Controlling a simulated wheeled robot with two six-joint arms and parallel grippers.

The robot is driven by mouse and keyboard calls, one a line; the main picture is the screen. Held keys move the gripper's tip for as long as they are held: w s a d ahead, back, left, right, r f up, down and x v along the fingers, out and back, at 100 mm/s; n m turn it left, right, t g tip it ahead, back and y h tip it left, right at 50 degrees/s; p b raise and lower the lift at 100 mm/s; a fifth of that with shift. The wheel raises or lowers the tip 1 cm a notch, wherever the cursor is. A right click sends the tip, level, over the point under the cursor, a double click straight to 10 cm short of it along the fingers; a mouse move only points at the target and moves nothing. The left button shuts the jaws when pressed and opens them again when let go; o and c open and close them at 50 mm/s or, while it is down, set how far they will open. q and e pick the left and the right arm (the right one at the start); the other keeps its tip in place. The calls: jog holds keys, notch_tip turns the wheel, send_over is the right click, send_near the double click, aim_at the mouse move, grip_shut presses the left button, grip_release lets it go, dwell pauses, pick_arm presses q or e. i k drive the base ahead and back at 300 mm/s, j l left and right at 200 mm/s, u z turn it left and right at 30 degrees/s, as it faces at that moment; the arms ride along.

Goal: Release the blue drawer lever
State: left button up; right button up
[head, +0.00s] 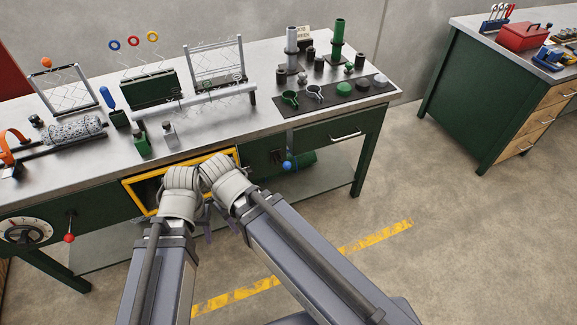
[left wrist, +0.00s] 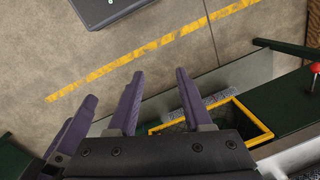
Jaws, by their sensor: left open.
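The blue-knobbed lever (head: 287,165) hangs on the green bench front, right of the yellow-edged drawer (head: 238,156), with its knob low. The drawer also shows in the left wrist view (left wrist: 268,136); its inside is partly hidden by my wrists in the head view. My left gripper (head: 207,225) is in front of the bench, left of the blue lever and apart from it. Its purple fingers stand open and empty in the left wrist view (left wrist: 160,75). My right wrist (head: 227,182) is close beside the left one; its fingers are mostly hidden. The blue lever is not visible in the left wrist view.
A red-knobbed lever (head: 69,237) and a dial (head: 25,230) are on the bench front at left. A handled drawer (head: 345,136) is at right. The steel benchtop (head: 235,127) holds fixtures and tools. The floor in front is clear, with a yellow stripe (head: 375,237).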

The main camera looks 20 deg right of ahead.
aim_at(287, 165)
jog(key=l, duration=1.45)
